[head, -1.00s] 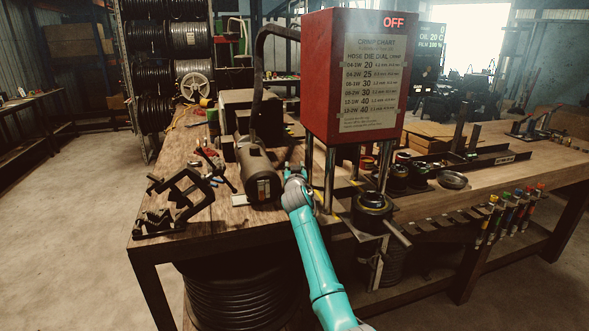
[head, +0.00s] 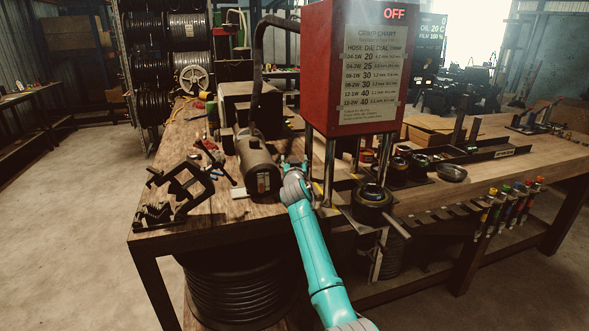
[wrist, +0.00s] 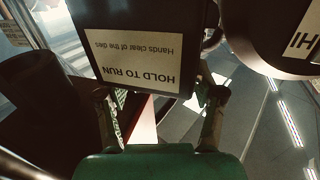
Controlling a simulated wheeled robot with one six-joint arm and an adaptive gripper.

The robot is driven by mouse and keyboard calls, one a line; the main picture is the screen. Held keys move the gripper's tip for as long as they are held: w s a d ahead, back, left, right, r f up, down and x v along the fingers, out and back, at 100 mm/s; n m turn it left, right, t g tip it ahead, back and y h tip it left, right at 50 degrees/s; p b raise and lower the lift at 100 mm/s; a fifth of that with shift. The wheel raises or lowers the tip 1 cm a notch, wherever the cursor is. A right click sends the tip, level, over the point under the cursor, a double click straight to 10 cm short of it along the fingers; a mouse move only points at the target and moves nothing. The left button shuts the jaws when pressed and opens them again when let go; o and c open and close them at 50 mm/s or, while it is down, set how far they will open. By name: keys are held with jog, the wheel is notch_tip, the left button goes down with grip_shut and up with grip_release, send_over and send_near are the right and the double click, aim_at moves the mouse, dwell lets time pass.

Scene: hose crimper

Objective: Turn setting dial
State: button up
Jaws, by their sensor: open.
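The red crimper head (head: 355,65) carries a crimp chart and a lit OFF sign. It stands on bright posts above a dark round die part (head: 371,195). My gripper (head: 293,165) is just left of the posts, beside the dark motor-like cylinder (head: 258,165). In the wrist view my gripper (wrist: 158,98) has its fingers spread apart, with nothing seen held between them. A dark box with a HOLD TO RUN label (wrist: 130,55) lies just beyond the fingers; whether it touches them I cannot tell. I cannot pick out the setting dial with certainty in either view.
A black clamp-like fixture (head: 185,190) stands on the left of the wooden bench (head: 220,212). Dark cups and a round dish (head: 452,172) sit right of the posts. A rod (head: 398,227) sticks out near the die part. A large hose coil (head: 235,290) is under the bench.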

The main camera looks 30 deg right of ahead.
jog(key=v, duration=1.1)
jog(key=shift+s+a, duration=0.15)
jog(key=shift+s, duration=0.1)
jog(key=s+a+f+n+y, duration=0.2)
jog(key=s+a+f, duration=0.5)
jog(key=s+f, duration=0.4)
jog(key=s+a+f+n+y, duration=0.25)
jog(key=s+a+f, duration=0.6)
jog(key=f, duration=0.45)
jog(key=s+a+f+y, duration=0.1)
jog(key=s+a+f, duration=0.2)
jog(key=s, duration=0.6)
jog(key=s+a+f+y, duration=0.2)
jog(key=s+a+f, duration=0.15)
jog(key=s, duration=0.55)
jog(key=s+a+r, duration=0.2)
jog(key=s+r, duration=0.1)
jog(key=s, duration=0.6)
jog(key=s+a+r+n+y, duration=0.1)
jog(key=s+r, duration=0.3)
jog(key=s, duration=0.5)
jog(key=s+a+r+n+y, duration=0.1)
jog(key=s+a+r, duration=0.1)
jog(key=s, duration=0.7)
jog(key=shift+s+a+r, duration=0.35)
jog(key=shift+s+r, duration=0.05)
jog(key=shift+r, duration=0.35)
